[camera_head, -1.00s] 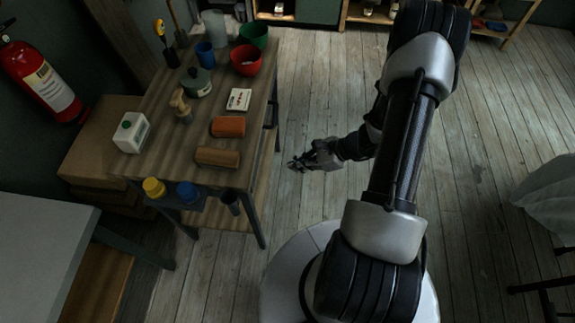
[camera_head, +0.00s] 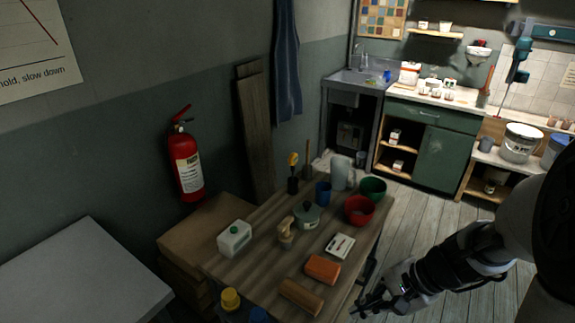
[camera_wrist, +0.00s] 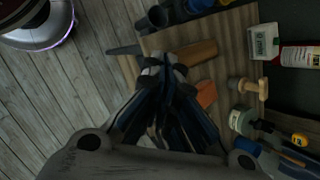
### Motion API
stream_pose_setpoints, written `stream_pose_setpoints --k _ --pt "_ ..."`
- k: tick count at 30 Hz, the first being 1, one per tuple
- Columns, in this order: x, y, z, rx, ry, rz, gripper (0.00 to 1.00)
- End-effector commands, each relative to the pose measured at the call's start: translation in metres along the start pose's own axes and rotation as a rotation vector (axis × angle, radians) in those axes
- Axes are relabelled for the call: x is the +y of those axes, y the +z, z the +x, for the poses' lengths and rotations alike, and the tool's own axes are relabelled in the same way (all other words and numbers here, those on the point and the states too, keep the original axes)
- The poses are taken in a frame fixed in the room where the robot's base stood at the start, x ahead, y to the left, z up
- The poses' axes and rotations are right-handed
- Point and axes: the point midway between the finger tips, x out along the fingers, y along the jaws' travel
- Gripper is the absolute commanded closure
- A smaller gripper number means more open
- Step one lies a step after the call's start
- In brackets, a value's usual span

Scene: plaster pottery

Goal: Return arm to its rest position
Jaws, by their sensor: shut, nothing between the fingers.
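My gripper (camera_head: 376,304) is at the lower right of the head view, just right of the wooden table's (camera_head: 237,272) near right edge. It is dark and holds nothing. In the wrist view its fingers (camera_wrist: 165,80) are shut in the middle of the picture, with the table's edge and an orange block (camera_wrist: 206,94) behind them. My arm runs from the gripper to the right edge of the head view, where its upper part is cut off.
The table carries an orange block (camera_head: 322,269), a brown block (camera_head: 301,296), a red bowl (camera_head: 359,210), a green bowl (camera_head: 373,188), a lidded pot (camera_head: 307,215) and a white container (camera_head: 234,238). A fire extinguisher (camera_head: 186,165) hangs on the wall. Bare floor (camera_head: 420,215) lies right of the table.

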Motion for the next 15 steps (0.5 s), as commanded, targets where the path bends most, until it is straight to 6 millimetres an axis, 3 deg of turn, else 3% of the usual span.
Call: stream_pose_setpoints --k 1,6,15 --pt "-0.004 0.020 -0.013 0.032 0.029 -0.110 1.00" --pt "0.002 0.072 -0.047 0.136 0.136 -0.435 1.00" --pt "0.032 0.130 -0.102 0.374 0.295 -0.938 1.00"
